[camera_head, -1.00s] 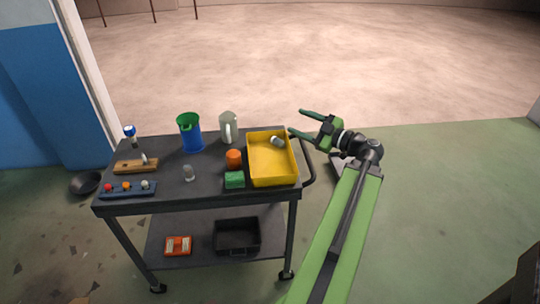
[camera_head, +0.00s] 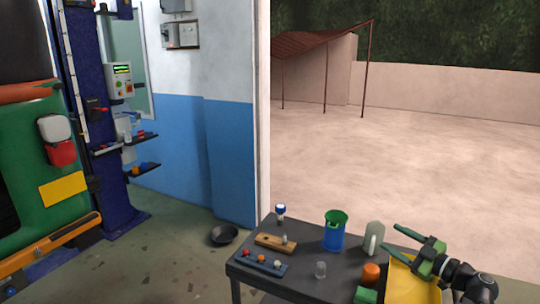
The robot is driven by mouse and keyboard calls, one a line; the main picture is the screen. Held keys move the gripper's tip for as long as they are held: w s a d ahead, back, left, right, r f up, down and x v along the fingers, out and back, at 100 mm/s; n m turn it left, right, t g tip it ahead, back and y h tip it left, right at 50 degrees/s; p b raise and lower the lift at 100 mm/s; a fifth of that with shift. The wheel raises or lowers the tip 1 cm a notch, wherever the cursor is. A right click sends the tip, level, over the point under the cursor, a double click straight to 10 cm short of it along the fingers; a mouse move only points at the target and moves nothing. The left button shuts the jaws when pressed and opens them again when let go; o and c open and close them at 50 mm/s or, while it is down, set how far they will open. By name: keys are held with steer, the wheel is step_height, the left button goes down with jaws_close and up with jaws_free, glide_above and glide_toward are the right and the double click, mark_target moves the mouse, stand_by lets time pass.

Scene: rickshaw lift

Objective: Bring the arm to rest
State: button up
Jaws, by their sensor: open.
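My gripper (camera_head: 388,240) is at the lower right, green-fingered, with its two fingers apart and pointing left. Nothing shows between them. It overlaps the far part of the yellow tray (camera_head: 400,288) in the picture; I cannot tell its height above the tray. My black wrist joints run down to the lower right corner, and the rest of my arm is out of frame.
A dark cart (camera_head: 305,262) holds a blue bin (camera_head: 334,236), a grey jug (camera_head: 373,239), an orange cylinder (camera_head: 371,274), a green block (camera_head: 365,295) and a wooden block (camera_head: 275,243). A black bowl (camera_head: 223,234) is on the floor. A green vehicle (camera_head: 50,160) stands left.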

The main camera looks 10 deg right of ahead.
steer(key=w+a+r+m+t+y+p, duration=0.15)
steer(key=w+a+r, duration=0.35)
steer(key=w+a, duration=0.5)
steer(key=w+a+r+t+p, duration=0.2)
steer(key=w+a+r, duration=0.5)
steer(key=a, duration=0.5)
steer(key=w+a+f+m+h+p, duration=0.1)
steer(key=w+a+f+m+h, duration=0.35)
steer(key=w+m+h, duration=0.4)
steer(key=s+a+f+m+g+h, duration=0.1)
steer(key=s+a+f+m+g, duration=0.15)
steer(key=f+g, duration=0.45)
steer(key=s+a+f+m+g+h, duration=0.1)
steer(key=s+a+f+g, duration=0.25)
steer(key=f, duration=0.65)
steer(key=s+a+f+n+g+y, duration=0.1)
steer(key=s+f+g, duration=0.3)
steer(key=s, duration=0.4)
steer(key=s+a+f+n+g+y, duration=0.1)
steer(key=s+f+g, duration=0.3)
steer(key=s, duration=0.5)
steer(key=shift+s+a+f+n+g+p, duration=0.3)
steer(key=shift+a+f+n+g+p, duration=0.05)
steer(key=shift+a+g, duration=0.45)
